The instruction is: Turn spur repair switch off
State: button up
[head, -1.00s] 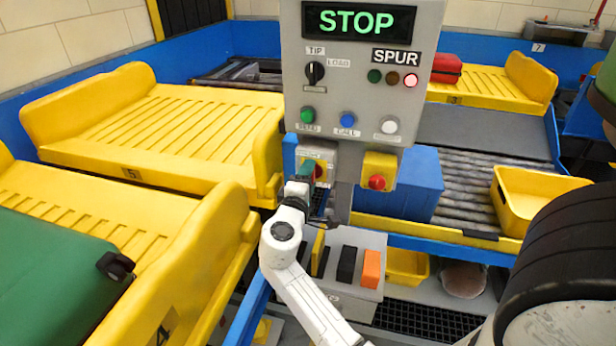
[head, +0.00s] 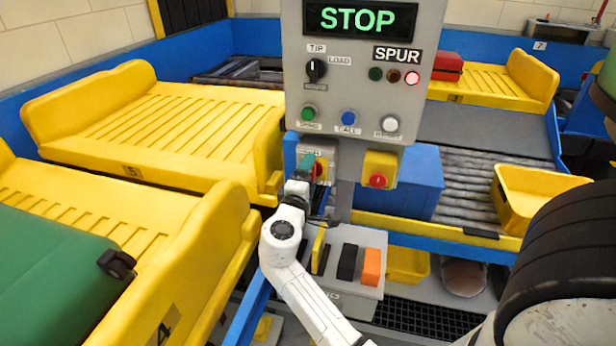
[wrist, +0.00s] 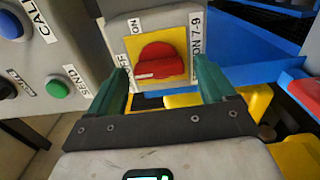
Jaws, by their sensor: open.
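The spur repair switch is a red rotary knob (wrist: 156,62) on a yellow square plate, with labels around it that seem to read ON and OFF. In the head view the knob (head: 320,171) sits on a small grey box under the control panel, partly covered by my gripper. My gripper (head: 309,166) is in front of it. In the wrist view my gripper (wrist: 160,68) is open, its green fingers on the left and right of the knob. The knob's raised bar lies nearly level there. I cannot tell whether the fingers touch it.
The grey control panel (head: 437,60) above shows a green STOP sign and a lit red SPUR lamp (head: 411,78). A red button on a yellow box (head: 379,166) is just right of the switch. Pedestal levers (head: 371,266) stand below. Yellow trays (head: 180,120) fill the left.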

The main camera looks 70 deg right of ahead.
jog(key=a+b, duration=0.1)
jog(key=a, duration=0.9)
jog(key=shift+s+a+b, duration=0.3)
jog(key=shift+s+b, duration=0.05)
jog(key=shift+s, duration=0.05)
jog(key=shift+f, duration=0.1)
